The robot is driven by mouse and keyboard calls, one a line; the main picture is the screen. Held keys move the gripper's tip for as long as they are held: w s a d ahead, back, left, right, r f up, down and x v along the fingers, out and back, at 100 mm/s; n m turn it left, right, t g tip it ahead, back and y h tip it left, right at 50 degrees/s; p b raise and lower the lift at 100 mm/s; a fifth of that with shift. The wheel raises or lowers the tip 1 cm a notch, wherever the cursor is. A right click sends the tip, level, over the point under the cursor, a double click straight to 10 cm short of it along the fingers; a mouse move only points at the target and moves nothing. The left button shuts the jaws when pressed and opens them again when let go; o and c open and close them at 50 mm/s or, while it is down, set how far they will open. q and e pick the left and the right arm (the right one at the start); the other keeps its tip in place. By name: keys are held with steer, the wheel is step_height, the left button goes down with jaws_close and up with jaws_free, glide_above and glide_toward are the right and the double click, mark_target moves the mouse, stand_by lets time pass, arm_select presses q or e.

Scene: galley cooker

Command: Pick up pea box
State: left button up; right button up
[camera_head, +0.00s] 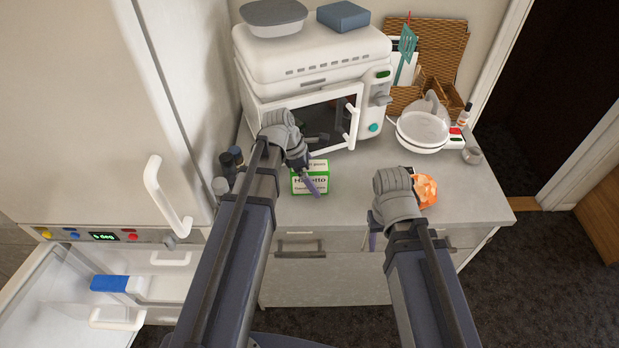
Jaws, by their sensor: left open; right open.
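A small green and white box (309,184), the likely pea box, stands on the counter in front of the microwave. Its lettering is only partly legible. My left gripper (317,162) is open at the box, with one finger across its front and another above and behind it; I cannot tell whether they touch it. My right gripper (372,235) is open and empty at the counter's front edge, to the right of the box. It is mostly hidden behind its own wrist.
A white microwave (310,60) stands behind the box. Dark-capped jars (228,165) are to its left. An orange bag (425,190) lies beside my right wrist. A white pan (422,130) is at the back right. An open fridge drawer (60,290) is at lower left.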

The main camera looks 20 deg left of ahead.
arm_select(q)
steer(key=shift+f, duration=0.3)
stand_by(0.4)
jaws_close()
stand_by(0.6)
